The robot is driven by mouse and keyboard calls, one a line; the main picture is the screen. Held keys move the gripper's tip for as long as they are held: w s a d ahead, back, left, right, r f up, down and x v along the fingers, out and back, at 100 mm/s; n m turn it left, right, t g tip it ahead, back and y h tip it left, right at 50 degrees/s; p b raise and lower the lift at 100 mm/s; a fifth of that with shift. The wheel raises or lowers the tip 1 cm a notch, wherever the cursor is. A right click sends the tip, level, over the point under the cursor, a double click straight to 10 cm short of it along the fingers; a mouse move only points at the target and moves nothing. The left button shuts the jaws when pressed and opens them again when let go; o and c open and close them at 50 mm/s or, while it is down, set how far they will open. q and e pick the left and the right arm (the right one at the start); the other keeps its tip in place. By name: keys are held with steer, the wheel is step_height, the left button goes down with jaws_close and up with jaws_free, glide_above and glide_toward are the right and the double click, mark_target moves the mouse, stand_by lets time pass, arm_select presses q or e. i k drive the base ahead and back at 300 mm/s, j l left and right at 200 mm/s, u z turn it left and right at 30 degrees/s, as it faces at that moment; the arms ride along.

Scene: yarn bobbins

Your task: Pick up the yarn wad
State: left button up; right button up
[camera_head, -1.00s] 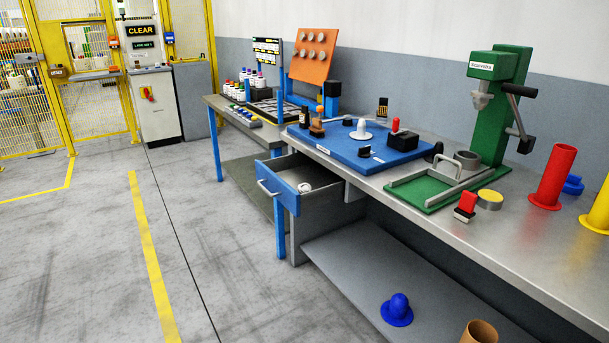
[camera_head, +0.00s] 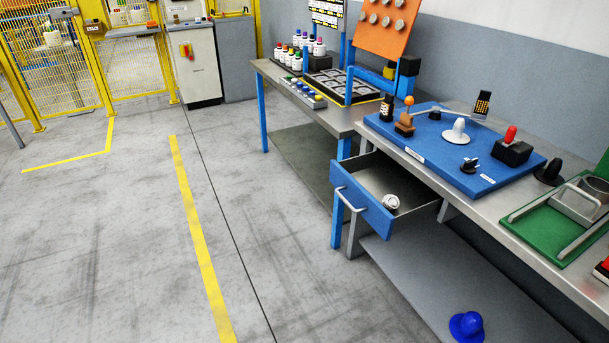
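A small round whitish wad (camera_head: 391,202), which looks like the yarn wad, lies inside the open drawer (camera_head: 362,207) under the workbench. The drawer has a blue front with a light handle and is pulled out toward the aisle. The wad rests near the drawer's front, and its top is uncovered. Neither of my grippers shows in the head view.
The workbench (camera_head: 470,205) carries a blue board (camera_head: 440,153) with knobs and a green fixture (camera_head: 553,232). A blue hat-shaped piece (camera_head: 467,326) lies on the lower shelf. A side table (camera_head: 335,116) holds several bottles. The floor (camera_head: 120,240) left of the drawer is clear.

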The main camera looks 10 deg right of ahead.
mark_target(391, 202)
steer(key=i+j+u, duration=0.15)
steer(key=i, duration=0.95)
steer(key=i+j+u, duration=0.15)
steer(key=i, duration=0.95)
steer(key=i+z, duration=0.3)
steer(key=i, duration=0.2)
steer(key=i+j+z, duration=0.35)
steer(key=i, duration=0.15)
steer(key=i+j+z, duration=0.3)
steer(key=i, duration=0.15)
steer(key=i+l, duration=0.05)
steer(key=l, duration=0.05)
